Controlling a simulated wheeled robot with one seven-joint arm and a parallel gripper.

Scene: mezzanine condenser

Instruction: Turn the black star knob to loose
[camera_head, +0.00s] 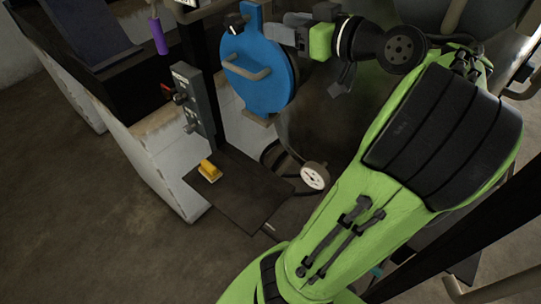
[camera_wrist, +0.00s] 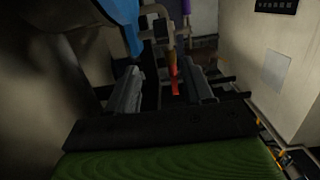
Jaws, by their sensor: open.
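A small black knob-like part (camera_head: 237,22) with a pale edge sits at the upper left of the blue round cover (camera_head: 262,72) in the head view. It may be the star knob, but its lobes are too small to make out. My gripper (camera_head: 284,27) is to the right of it, near the cover's top, with its fingers pointing left. In the wrist view my gripper (camera_wrist: 160,82) is open, with a gap between its two grey fingers. No knob can be made out between them there. A red part (camera_wrist: 174,78) shows in the gap, seemingly beyond the fingers.
The blue cover (camera_wrist: 122,22) also shows close by at the wrist view's upper left. A grey control box (camera_head: 195,98) with a red lever (camera_head: 167,90) stands left of the cover. A purple handle (camera_head: 159,38), a yellow block (camera_head: 210,171) on a dark plate and a gauge (camera_head: 315,176) are around it.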

